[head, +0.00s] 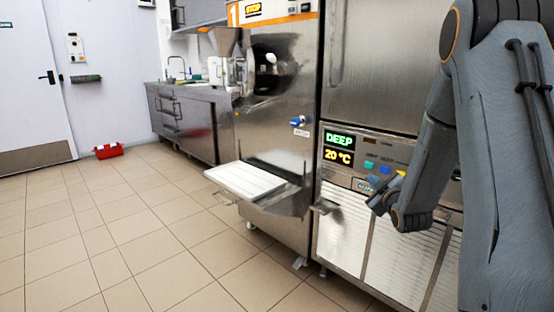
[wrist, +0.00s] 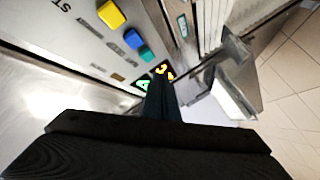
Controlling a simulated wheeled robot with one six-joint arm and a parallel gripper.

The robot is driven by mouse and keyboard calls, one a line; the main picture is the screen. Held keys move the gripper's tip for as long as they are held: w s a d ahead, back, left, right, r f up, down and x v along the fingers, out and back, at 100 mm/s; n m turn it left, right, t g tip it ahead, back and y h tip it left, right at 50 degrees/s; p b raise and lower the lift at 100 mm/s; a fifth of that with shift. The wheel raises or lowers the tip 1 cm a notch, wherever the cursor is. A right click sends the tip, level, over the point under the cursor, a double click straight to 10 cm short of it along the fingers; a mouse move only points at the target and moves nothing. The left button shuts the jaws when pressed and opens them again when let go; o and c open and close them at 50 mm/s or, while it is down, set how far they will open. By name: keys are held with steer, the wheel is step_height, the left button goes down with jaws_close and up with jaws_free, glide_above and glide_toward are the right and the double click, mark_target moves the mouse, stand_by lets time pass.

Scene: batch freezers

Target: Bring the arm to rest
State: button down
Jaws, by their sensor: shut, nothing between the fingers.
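My grey arm (head: 505,150) fills the right of the head view, bent down in front of the steel freezer. My gripper (head: 374,200) is at its lower end, just below the freezer's control panel, and holds nothing. In the wrist view my gripper (wrist: 161,85) is dark, its fingers together and pointing toward the panel. I cannot tell how far the fingertips are from the panel.
A red crate (head: 108,151) sits on the floor. The tiled floor at left is clear.

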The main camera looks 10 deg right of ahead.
steer(key=s+a+m+g+y, duration=0.15)
steer(key=s+a+g, duration=0.35)
steer(key=a, duration=0.5)
steer(key=s+a+m+g, duration=0.25)
steer(key=s+a, duration=0.35)
steer(key=a, duration=0.4)
steer(key=s+a+g, duration=0.2)
steer(key=s+a, duration=0.2)
steer(key=s, duration=0.3)
steer(key=s+a+g, duration=0.3)
steer(key=s, duration=0.4)
steer(key=s+a+r+m+g, duration=0.1)
steer(key=s+a+g, duration=0.1)
steer(key=s, duration=0.7)
steer(key=s+a+r+g, duration=0.1)
steer(key=s+a+g, duration=0.15)
steer(key=s, duration=0.75)
steer(key=d+r+m+p, duration=0.3)
steer(key=d+r+p, duration=0.6)
steer(key=p, duration=0.9)
steer(key=shift+w+r+p, duration=0.35)
steer(key=shift+r+p, duration=0.05)
steer(key=shift+r, duration=0.2)
steer(key=shift+d, duration=0.1)
